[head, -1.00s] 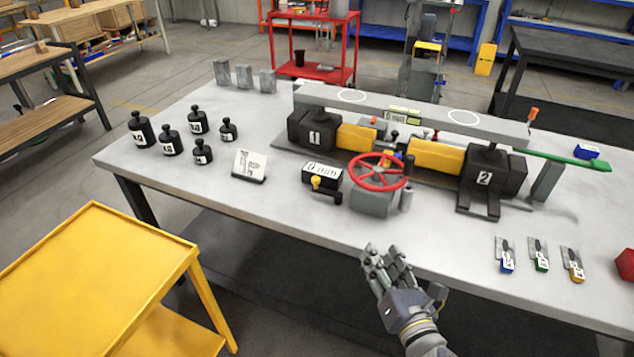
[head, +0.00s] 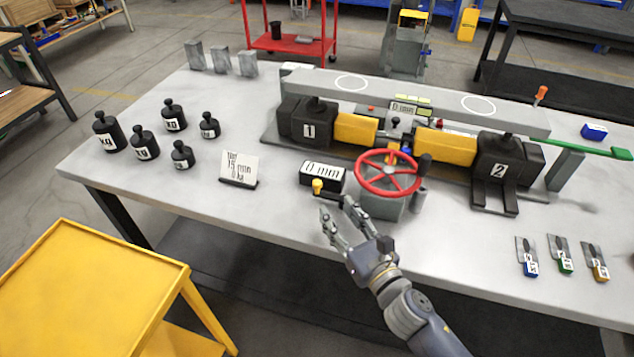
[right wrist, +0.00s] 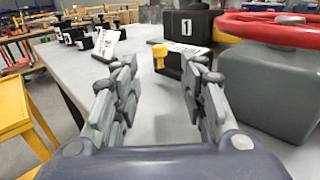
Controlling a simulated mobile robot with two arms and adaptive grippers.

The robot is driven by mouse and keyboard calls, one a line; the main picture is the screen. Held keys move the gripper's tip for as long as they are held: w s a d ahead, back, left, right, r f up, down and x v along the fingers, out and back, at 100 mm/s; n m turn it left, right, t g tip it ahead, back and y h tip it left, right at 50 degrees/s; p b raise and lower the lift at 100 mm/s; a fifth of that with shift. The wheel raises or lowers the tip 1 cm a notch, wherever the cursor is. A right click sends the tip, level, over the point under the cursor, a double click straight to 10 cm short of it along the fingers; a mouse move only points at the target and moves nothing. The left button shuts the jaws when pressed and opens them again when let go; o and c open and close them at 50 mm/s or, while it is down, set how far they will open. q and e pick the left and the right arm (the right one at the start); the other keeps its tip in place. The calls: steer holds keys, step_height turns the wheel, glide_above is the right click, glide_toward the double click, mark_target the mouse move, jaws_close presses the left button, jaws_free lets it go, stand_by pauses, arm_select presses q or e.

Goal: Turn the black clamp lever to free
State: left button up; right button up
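The wheel sits on a grey housing (head: 378,208) at the front of the jack rig. My right gripper (head: 337,211) is open and empty, left of and in front of the housing, near the yellow knob (head: 318,186) of the 0 mm box (head: 323,172). In the right wrist view its spread fingers (right wrist: 162,78) have that knob (right wrist: 159,55) beyond them. My left gripper is not in view.
A small sign (head: 239,168) and several black weights (head: 145,145) stand left on the grey table (head: 240,210). The long beam (head: 420,102) lies across jacks 1 and 2. Tagged gauges (head: 563,255) lie at the right. A yellow cart (head: 90,285) stands at front left.

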mark_target(319, 187)
steer(key=x, duration=0.4)
steer(key=shift+w+a+r, duration=0.1)
steer(key=shift+w+a, duration=0.1)
steer(key=shift+w, duration=0.15)
steer(key=x, duration=0.3)
steer(key=shift+w+a+p, duration=0.15)
steer(key=shift+w+p, duration=0.15)
steer(key=shift+w, duration=0.05)
steer(key=shift+w+a, duration=0.1)
steer(key=shift+w, duration=0.15)
steer(key=shift+c, duration=1.3)
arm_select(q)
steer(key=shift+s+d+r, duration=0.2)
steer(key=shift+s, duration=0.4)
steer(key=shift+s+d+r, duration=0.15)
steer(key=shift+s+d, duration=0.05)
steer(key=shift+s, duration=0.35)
arm_select(e)
jaws_close()
